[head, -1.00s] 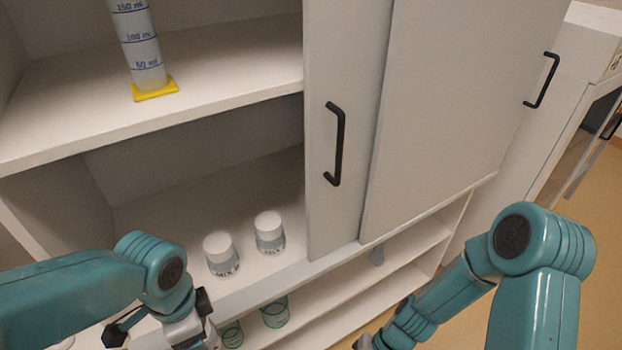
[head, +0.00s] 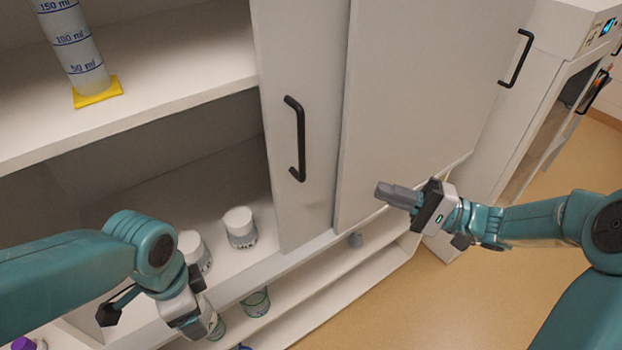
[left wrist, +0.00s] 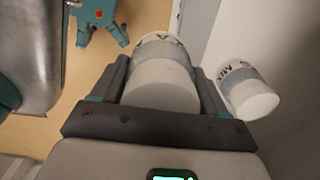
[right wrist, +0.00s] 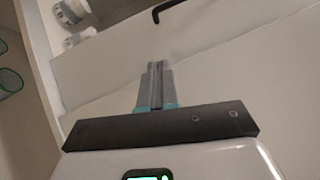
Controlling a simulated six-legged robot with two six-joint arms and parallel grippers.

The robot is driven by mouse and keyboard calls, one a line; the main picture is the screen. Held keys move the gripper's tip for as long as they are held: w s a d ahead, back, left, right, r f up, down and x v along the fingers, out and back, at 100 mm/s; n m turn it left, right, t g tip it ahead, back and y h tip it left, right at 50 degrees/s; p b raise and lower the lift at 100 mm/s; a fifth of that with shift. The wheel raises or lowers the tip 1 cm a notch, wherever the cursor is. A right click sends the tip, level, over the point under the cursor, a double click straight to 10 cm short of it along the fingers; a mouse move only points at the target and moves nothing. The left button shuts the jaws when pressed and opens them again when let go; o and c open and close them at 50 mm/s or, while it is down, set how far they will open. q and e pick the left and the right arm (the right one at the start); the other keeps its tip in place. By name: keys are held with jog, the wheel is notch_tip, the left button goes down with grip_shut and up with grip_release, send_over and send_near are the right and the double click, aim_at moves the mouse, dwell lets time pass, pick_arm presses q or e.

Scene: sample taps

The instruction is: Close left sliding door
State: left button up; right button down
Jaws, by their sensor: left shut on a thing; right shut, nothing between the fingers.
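The left sliding door (head: 300,210) is a pale panel with a black bar handle (head: 297,138) near its left edge. It stands mostly behind the right door (head: 420,100), so the left half of the cabinet is open. My right gripper (head: 383,192) is shut and empty, in front of the lower right door and apart from the handle. It also shows shut in the right wrist view (right wrist: 157,85). My left gripper (head: 190,300) is at the front of the open shelf. In the left wrist view its fingers are shut on a white labelled jar (left wrist: 160,85).
Another white jar (head: 240,228) stands on the shelf beside the held one. A measuring cylinder (head: 75,50) with a yellow base stands on the upper shelf. Green-marked glassware (head: 255,303) is on the lower shelf. Open floor (head: 430,310) lies at right.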

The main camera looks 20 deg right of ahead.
pick_arm(q)
notch_tip(320, 180, up, 3)
jog(key=p, duration=0.2)
jog(key=shift+p, duration=0.4)
jog(key=shift+r+p, duration=0.5)
jog(key=shift+r, duration=0.3)
pick_arm(e)
jog(key=s+a+x, duration=0.1)
jog(key=s+x, duration=0.1)
jog(key=x, duration=1)
jog(key=shift+s+a+r, duration=0.15)
jog(key=shift+s+a, duration=0.1)
jog(key=shift+s, duration=0.05)
pick_arm(q)
jog(key=shift+f, duration=0.15)
pick_arm(e)
jog(key=shift+a, duration=0.1)
